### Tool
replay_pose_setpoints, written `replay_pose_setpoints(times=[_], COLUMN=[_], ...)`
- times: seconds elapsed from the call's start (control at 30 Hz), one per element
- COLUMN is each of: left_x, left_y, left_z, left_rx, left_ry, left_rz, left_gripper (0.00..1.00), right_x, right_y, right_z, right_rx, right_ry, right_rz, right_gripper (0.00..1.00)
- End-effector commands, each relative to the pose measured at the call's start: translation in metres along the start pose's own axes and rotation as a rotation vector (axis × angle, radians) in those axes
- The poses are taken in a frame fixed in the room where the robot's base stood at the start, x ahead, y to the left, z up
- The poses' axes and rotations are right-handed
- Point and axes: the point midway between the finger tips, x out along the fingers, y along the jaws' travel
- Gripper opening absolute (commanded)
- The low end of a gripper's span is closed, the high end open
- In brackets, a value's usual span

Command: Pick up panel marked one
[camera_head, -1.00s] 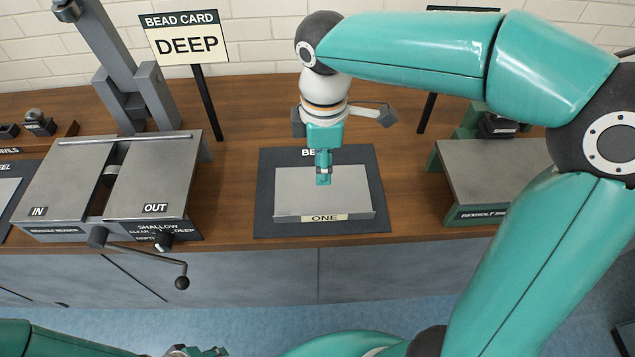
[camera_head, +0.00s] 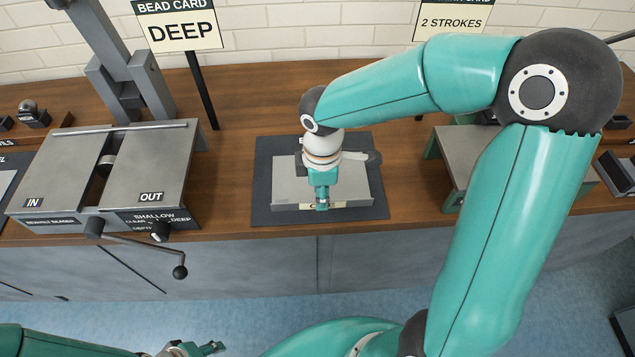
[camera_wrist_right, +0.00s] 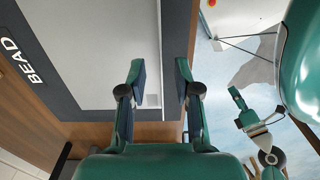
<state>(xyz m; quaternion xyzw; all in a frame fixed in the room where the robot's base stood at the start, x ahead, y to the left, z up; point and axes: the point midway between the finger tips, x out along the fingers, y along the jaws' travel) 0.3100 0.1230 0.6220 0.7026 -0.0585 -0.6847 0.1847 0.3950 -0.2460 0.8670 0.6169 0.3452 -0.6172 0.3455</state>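The panel marked one (camera_head: 290,185) is a flat grey sheet with a raised front lip. It lies on the dark bead mat (camera_head: 262,190). Its cream label (camera_head: 338,205) is mostly covered by my right gripper (camera_head: 322,205). In the right wrist view the panel (camera_wrist_right: 100,45) shows behind the open, empty fingers of my right gripper (camera_wrist_right: 161,78). One finger is over the panel and the other is outside its lip; contact cannot be told. My left gripper (camera_head: 195,349) is low at the bottom edge, far from the panel, partly cut off.
A grey bead machine (camera_head: 135,165) with a crank handle (camera_head: 179,272) stands left. Another grey-topped station (camera_head: 455,155) is at right, partly behind my right arm. A sign reading DEEP (camera_head: 180,28) stands behind. Brown worktop around the mat is clear.

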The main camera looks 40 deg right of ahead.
Motion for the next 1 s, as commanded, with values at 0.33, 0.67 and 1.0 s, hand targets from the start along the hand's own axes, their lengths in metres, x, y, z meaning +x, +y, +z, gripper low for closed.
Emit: replay_pose_setpoints(times=[0.33,0.67,1.0], left_x=[0.001,0.001,0.001], left_y=[-0.001,-0.001,-0.001], left_z=[0.000,0.000,0.000], left_rx=[0.000,0.000,0.000], left_ry=[0.000,0.000,0.000], left_rz=[0.000,0.000,0.000], left_gripper=[0.40,0.40,0.40], right_x=[0.032,0.032,0.031], right_y=[0.001,0.000,0.001], right_z=[0.002,0.002,0.002], right_rx=[0.002,0.002,0.001], right_ry=[0.001,0.000,0.002], right_rz=[0.000,-0.001,0.002], right_gripper=[0.32,0.02,0.00])
